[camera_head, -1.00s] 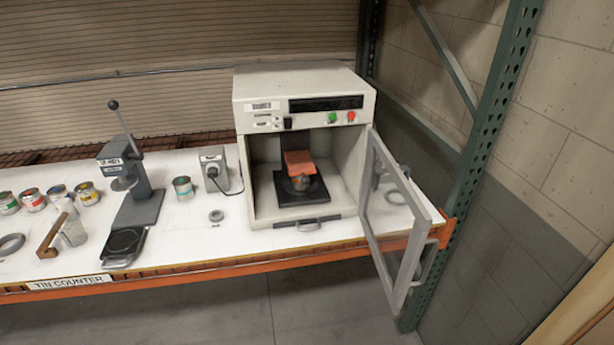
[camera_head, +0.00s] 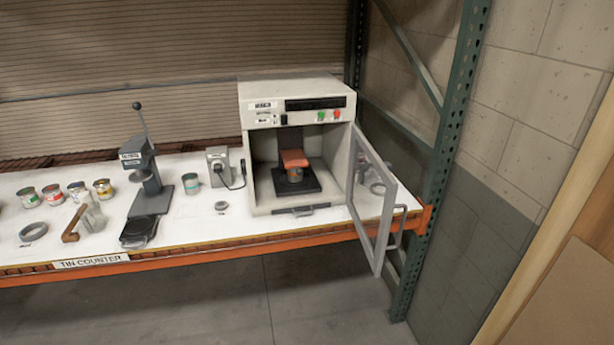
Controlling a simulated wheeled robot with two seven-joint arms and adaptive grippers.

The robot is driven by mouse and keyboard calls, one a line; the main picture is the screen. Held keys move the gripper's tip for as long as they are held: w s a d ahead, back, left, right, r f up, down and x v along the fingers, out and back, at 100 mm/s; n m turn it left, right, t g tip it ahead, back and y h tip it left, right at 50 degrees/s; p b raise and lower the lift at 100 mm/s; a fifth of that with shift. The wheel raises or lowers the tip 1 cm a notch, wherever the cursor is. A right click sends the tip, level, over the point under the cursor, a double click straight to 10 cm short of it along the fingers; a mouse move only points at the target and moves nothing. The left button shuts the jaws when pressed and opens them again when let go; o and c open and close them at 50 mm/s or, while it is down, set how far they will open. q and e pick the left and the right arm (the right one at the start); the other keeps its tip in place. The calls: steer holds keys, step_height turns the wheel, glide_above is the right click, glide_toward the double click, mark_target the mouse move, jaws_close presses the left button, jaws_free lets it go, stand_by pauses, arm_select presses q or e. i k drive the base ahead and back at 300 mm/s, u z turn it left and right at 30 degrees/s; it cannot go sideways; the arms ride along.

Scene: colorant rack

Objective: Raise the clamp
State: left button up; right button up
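The clamp (camera_head: 294,158) is an orange-red plate inside the white cabinet machine (camera_head: 300,101). It sits low, over a small tin (camera_head: 295,174) on a black base (camera_head: 297,186), and appears to rest on the tin's top. The machine's framed door (camera_head: 382,222) stands open to the right. Neither of my grippers is in view.
A white counter (camera_head: 180,228) with an orange front beam holds a lever press (camera_head: 146,170), several small tins, a grey ring (camera_head: 33,231) and a small grey box (camera_head: 217,160). The open door juts past the counter's front edge. The floor (camera_head: 230,305) in front is clear.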

mark_target(293, 159)
steer(key=z, duration=0.6)
steer(key=i, duration=0.6)
steer(key=z, duration=0.7)
steer(key=i, duration=0.75)
steer(key=u, duration=0.7)
steer(key=i, duration=0.6)
steer(key=u, duration=0.55)
